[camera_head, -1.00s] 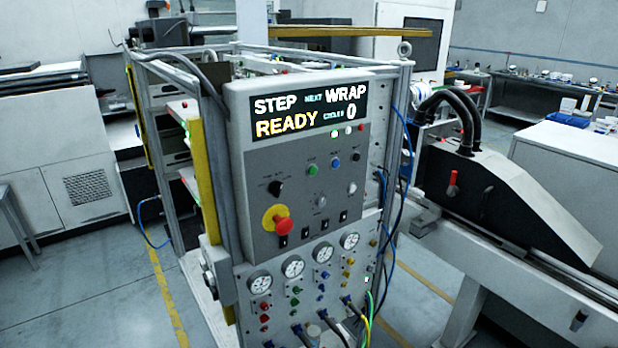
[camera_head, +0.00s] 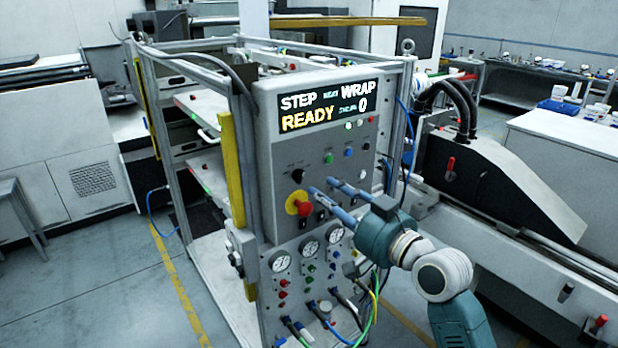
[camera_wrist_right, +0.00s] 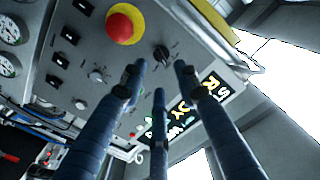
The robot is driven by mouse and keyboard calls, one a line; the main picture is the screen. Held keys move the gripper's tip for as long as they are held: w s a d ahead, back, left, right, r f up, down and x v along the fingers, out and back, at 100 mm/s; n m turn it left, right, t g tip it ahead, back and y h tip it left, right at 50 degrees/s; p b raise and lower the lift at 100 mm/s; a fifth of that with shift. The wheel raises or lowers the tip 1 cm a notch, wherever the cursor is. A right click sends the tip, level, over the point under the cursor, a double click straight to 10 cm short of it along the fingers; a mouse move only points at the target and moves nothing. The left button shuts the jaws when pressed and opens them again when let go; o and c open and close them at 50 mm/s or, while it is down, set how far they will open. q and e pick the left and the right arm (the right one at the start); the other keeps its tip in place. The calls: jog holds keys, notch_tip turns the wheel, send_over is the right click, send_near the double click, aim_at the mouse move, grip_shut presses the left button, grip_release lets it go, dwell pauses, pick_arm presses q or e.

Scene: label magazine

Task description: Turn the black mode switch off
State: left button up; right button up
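The black mode switch (camera_head: 297,176) is a small round knob on the upper left of the grey control panel, above the red emergency button (camera_head: 304,208) on its yellow disc. In the right wrist view the black switch (camera_wrist_right: 161,53) shows just beyond the fingertips, between the two upper fingers. My right gripper (camera_head: 321,186) reaches in from the right with its blue fingers spread, empty, to the right of the switch in the head view. In the wrist view the gripper (camera_wrist_right: 160,72) appears apart from the switch. My left gripper is not in view.
The display (camera_head: 322,108) reads STEP, WRAP and READY. Green and blue buttons (camera_head: 348,153) lie right of the switch. Gauges (camera_head: 309,248) and cables (camera_head: 345,300) are below. The yellow post (camera_head: 231,165) stands left of the panel, with floor beyond.

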aim_at(300, 176)
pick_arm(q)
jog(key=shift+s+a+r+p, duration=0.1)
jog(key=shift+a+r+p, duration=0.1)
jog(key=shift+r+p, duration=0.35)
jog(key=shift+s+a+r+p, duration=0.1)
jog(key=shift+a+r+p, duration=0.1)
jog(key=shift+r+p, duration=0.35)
pick_arm(e)
jog(key=x, duration=0.7)
jog(key=shift+f, duration=0.1)
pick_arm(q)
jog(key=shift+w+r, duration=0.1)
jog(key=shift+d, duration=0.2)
pick_arm(e)
grip_shut()
